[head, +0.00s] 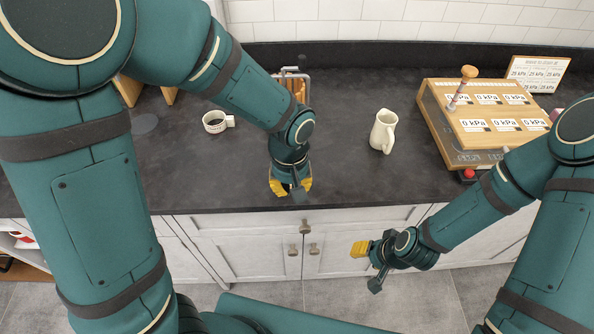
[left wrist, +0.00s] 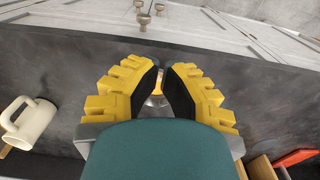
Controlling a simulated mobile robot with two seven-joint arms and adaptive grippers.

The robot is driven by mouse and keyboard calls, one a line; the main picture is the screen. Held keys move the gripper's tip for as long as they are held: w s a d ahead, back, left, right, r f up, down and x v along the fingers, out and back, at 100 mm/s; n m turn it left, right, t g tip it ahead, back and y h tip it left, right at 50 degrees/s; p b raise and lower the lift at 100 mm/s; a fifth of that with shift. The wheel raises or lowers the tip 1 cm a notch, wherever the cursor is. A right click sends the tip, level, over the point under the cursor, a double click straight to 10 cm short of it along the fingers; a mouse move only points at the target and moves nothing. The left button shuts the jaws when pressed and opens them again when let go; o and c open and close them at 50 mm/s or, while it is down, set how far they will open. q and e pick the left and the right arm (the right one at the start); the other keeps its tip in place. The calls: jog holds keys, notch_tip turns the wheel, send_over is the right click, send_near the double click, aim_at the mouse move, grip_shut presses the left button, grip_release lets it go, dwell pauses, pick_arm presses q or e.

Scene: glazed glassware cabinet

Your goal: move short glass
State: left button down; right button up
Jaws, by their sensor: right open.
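My left gripper (head: 291,188) hangs over the front edge of the dark counter, yellow fingers downward. In the left wrist view its two dark pads (left wrist: 168,88) face each other with a narrow gap. A small clear-and-orange patch (left wrist: 156,89) shows in that gap. It may be part of a glass, but I cannot tell whether it is gripped or lies behind the fingers. No short glass is clearly visible in the head view. My right gripper (head: 368,264) is open and empty, in front of the white cabinet doors, below the counter top.
A cream pitcher (head: 383,131) stands on the counter to the right. A white mug (head: 216,121) with dark contents is at the left. A wooden pressure panel (head: 480,115) with a lever stands at the right. A rack (head: 297,86) is partly hidden behind my left arm.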

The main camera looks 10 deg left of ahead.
aim_at(291, 200)
pick_arm(q)
notch_tip(291, 200, down, 10)
jog(key=shift+s+b, duration=0.1)
jog(key=shift+b, duration=0.9)
jog(key=shift+w+a+r, duration=0.1)
jog(key=shift+w+a, duration=0.2)
jog(key=shift+w, duration=0.7)
jog(key=shift+w+a, duration=0.25)
jog(key=shift+w, duration=0.75)
pick_arm(e)
jog(key=shift+s+f, duration=0.15)
jog(key=shift+f, duration=0.6)
